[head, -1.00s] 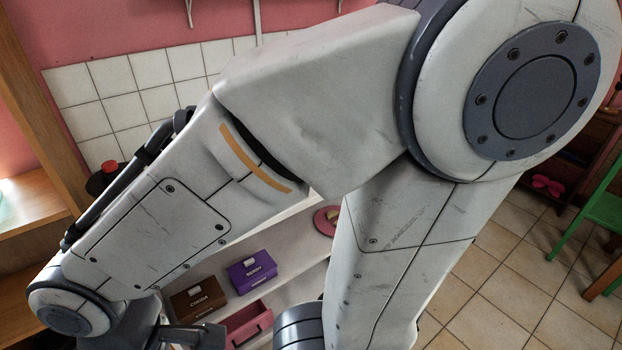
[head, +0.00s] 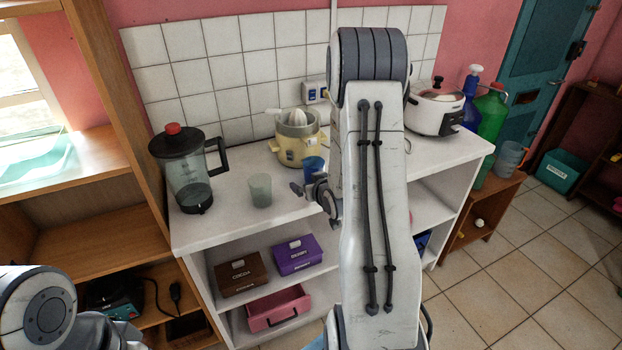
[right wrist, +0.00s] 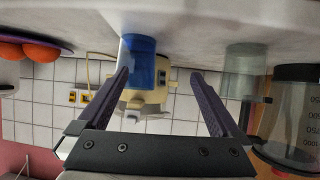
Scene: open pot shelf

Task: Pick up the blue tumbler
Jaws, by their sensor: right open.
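The blue tumbler (head: 313,166) stands on the white counter in front of the cream juicer, partly hidden by my right gripper in the head view. My right gripper (head: 312,190) is open at the counter's front, close to the tumbler. In the right wrist view, which is upside down, the tumbler (right wrist: 141,60) is ahead of the open jaws (right wrist: 161,76), toward the left finger, which overlaps its edge. Nothing is held. My left arm shows at the lower left of the head view, but its gripper is out of view.
A clear grey-green tumbler (head: 260,190) and a blender (head: 188,170) stand left of the blue tumbler. The juicer (head: 297,139) is behind it, a white cooker (head: 434,110) at right. Oranges (right wrist: 40,53) show in the wrist view. The counter's front left (head: 215,225) is bare.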

